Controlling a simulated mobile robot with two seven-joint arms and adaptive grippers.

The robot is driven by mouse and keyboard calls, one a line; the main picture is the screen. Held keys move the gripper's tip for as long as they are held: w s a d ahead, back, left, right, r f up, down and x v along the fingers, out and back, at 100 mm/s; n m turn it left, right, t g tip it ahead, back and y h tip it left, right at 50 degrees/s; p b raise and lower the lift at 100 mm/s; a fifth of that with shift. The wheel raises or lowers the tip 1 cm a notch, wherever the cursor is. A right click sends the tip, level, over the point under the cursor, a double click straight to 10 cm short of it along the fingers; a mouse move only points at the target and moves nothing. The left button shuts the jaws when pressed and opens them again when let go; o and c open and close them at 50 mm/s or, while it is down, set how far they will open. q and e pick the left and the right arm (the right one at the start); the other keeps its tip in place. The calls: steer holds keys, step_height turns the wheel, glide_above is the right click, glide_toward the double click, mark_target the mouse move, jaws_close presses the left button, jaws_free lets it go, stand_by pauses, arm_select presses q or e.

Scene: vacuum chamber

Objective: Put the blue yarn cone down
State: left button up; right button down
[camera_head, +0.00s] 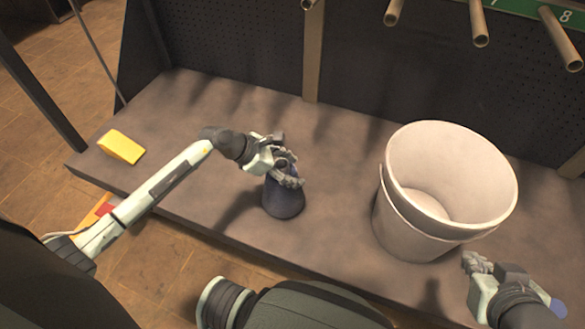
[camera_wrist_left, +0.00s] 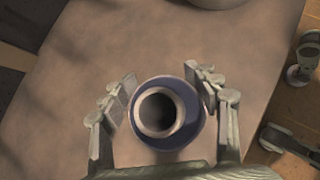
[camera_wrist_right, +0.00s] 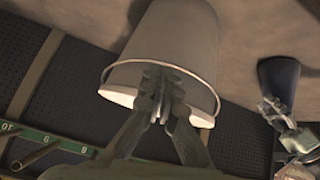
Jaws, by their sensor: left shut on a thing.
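The dark blue yarn cone (camera_head: 284,200) is upright at the middle of the grey table (camera_head: 340,180). My left gripper (camera_head: 284,172) is shut on its narrow upper part. In the left wrist view I look down on the cone's open round top (camera_wrist_left: 160,112), with a finger on either side. The cone also shows in the right wrist view (camera_wrist_right: 278,82). I cannot tell whether its base touches the table. My right gripper (camera_head: 478,264) is at the right, in front of the white bucket (camera_head: 405,232); its fingers (camera_wrist_right: 160,85) are together and hold nothing visible.
The large open bucket stands right of the cone, with table between them. A yellow wedge-shaped block (camera_head: 121,147) lies at the table's left end. A dark pegboard (camera_head: 235,45) with several protruding pegs (camera_head: 480,25) rises behind. The table around the cone is clear.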

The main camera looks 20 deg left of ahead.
arm_select(q)
steer(key=o, duration=1.7)
